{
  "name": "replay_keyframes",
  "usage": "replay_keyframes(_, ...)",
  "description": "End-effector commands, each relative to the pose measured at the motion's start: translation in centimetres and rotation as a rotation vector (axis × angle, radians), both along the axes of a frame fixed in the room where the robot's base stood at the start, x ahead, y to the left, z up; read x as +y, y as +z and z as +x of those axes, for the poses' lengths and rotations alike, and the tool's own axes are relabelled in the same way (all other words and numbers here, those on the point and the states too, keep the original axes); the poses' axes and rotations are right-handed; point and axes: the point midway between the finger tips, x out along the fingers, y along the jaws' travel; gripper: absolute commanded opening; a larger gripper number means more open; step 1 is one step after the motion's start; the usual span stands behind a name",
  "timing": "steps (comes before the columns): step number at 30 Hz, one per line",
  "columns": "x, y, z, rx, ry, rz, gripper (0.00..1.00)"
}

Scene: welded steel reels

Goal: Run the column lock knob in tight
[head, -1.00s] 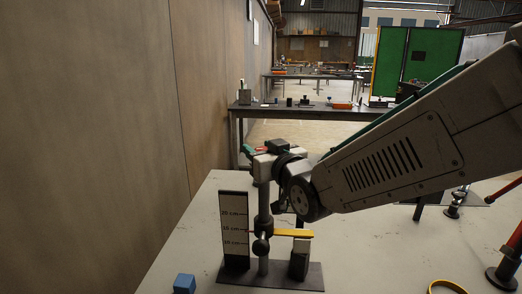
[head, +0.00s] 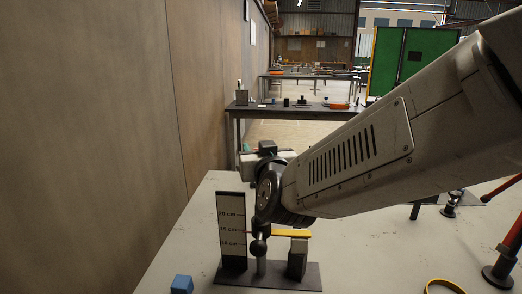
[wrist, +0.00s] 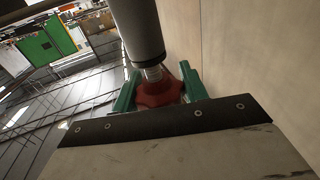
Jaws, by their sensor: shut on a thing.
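In the wrist view, a red lobed knob (wrist: 158,92) sits between the two green fingers of my gripper (wrist: 158,91), which is shut on it. A short bright stud (wrist: 153,73) shows between the knob and a grey cylindrical column (wrist: 138,30). In the head view, the stand has a dark base plate (head: 240,276), a column (head: 261,267), a black ball (head: 258,248) and a yellow bar (head: 292,233). My arm covers the upper column there, and the red knob and fingertips are hidden.
A scale board (head: 230,230) stands on the left of the base, a dark block (head: 297,260) on the right. A blue cube (head: 182,284) and a yellow ring (head: 445,285) lie on the table. A wall rises close on the left.

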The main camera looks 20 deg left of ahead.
Motion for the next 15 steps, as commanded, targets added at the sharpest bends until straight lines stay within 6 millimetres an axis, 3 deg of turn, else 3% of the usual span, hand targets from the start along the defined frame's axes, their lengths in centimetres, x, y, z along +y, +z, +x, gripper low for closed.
replay_keyframes(1,0.01,0.32,0.11,-0.006,-0.001,0.004,0.20)
replay_keyframes(2,0.01,0.32,0.11,-0.006,-0.001,0.004,0.49)
replay_keyframes(3,0.01,0.30,0.11,-0.005,-0.001,0.004,0.60)
replay_keyframes(4,-0.01,0.29,0.11,-0.005,-0.001,0.004,0.65)
replay_keyframes(15,-0.35,0.15,-0.61,-0.002,0.001,0.002,0.65)
